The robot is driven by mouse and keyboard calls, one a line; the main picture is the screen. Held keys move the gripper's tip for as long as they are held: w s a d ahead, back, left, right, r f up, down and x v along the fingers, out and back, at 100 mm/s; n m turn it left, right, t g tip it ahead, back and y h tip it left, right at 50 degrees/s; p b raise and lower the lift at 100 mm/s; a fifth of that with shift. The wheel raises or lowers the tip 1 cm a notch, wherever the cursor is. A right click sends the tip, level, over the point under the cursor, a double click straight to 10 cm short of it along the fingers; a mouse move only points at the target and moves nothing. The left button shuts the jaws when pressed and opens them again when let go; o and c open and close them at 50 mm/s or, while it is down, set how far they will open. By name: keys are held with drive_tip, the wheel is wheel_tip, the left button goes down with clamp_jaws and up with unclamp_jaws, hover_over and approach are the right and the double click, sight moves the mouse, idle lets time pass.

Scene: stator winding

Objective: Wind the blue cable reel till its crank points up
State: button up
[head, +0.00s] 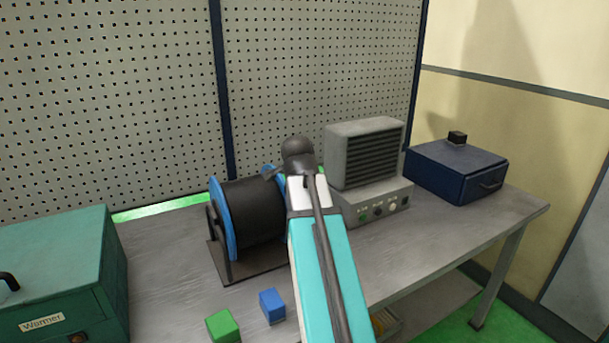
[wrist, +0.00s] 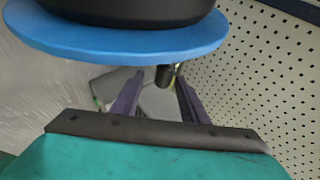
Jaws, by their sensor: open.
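The cable reel (head: 252,213) stands on the bench in a dark frame, with a black drum and blue side discs. Its blue disc (wrist: 120,46) fills the upper part of the wrist view. My gripper (wrist: 157,84) is open beside that disc, with its two purple fingers apart. A short dark knob (wrist: 163,76), which looks like the crank's handle, shows between or just beyond the fingertips; contact cannot be told. In the head view my arm hides the gripper and the crank, so the crank's direction cannot be read there.
A grey finned unit (head: 364,155) on a control box stands right of the reel. A navy drawer box (head: 455,172) is farther right. A green warmer (head: 55,270) is at left. Green (head: 222,325) and blue (head: 271,306) blocks lie in front. A pegboard (head: 110,100) rises behind.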

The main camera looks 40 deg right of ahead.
drive_tip(key=shift+r, duration=0.1)
drive_tip(key=b+v, duration=0.1)
drive_tip(key=v, duration=1.2)
drive_tip(key=shift+s+a, duration=0.25)
drive_tip(key=shift+r, duration=0.1)
idle(0.4)
